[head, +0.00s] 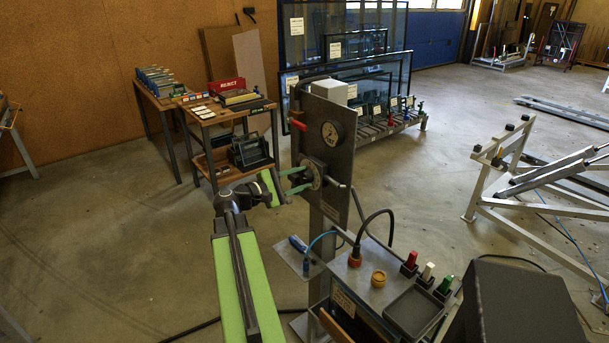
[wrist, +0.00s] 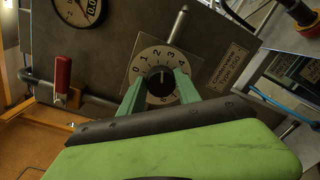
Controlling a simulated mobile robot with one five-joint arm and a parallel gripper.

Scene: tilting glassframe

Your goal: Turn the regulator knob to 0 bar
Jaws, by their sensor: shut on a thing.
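The regulator knob (wrist: 160,77) is black, on a round pale dial (wrist: 147,66) with numbers around it. It sits on an upright grey metal panel (wrist: 115,60). Its light pointer mark stands roughly upright in the wrist view, near the 2; the exact reading is hard to tell. My gripper (wrist: 160,88) has its two green fingers shut on the knob's sides. In the head view my gripper (head: 300,180) reaches the dial (head: 311,173) from the left; the knob is mostly hidden there. A round gauge (head: 331,133) sits above the dial; its reading is too small to tell.
A red-handled lever (wrist: 63,78) is left of the dial, and a metal rod (wrist: 177,24) sticks out above it in the wrist view. A cart (head: 375,295) with coloured-handled tools stands right of the panel. Open floor lies to the left.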

